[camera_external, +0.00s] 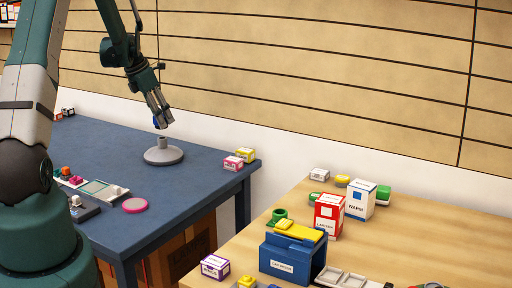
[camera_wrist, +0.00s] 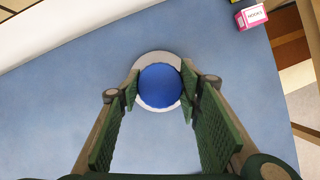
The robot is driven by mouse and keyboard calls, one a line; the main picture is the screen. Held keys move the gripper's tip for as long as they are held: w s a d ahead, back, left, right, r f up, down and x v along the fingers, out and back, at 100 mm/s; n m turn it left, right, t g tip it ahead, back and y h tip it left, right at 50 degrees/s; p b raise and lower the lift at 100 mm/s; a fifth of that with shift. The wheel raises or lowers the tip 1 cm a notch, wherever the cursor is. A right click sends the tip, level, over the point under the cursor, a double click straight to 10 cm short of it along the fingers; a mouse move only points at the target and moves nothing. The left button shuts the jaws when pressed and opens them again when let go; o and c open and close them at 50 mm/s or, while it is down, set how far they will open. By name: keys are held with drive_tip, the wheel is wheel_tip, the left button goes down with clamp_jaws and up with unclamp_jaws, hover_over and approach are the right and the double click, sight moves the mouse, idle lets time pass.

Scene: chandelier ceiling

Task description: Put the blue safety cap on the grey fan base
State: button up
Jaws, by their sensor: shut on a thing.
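The blue safety cap (camera_wrist: 160,86) is round and sits between the fingertips of my gripper (camera_wrist: 160,92) in the wrist view. In the external view a small part of the cap (camera_external: 156,123) shows at the fingertips of my gripper (camera_external: 162,118). The grey fan base (camera_external: 163,155), a round disc with a short upright post, stands on the blue table. The cap is held above the base, close over its post. In the wrist view the base's pale rim (camera_wrist: 148,58) shows around the cap; its post is hidden behind the cap.
Pink and yellow boxes (camera_external: 233,163) sit at the blue table's right corner; a pink box (camera_wrist: 250,17) shows top right in the wrist view. A pink disc (camera_external: 134,205) and a tray (camera_external: 98,188) lie nearer. The blue table (camera_external: 197,182) is clear around the base.

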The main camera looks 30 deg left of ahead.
drive_tip(key=shift+f, duration=1.85)
drive_tip(key=shift+f, duration=0.15)
drive_tip(key=o, duration=0.8)
drive_tip(key=shift+r, duration=0.2)
drive_tip(key=shift+v, duration=6)
drive_tip(key=shift+s+d, duration=0.1)
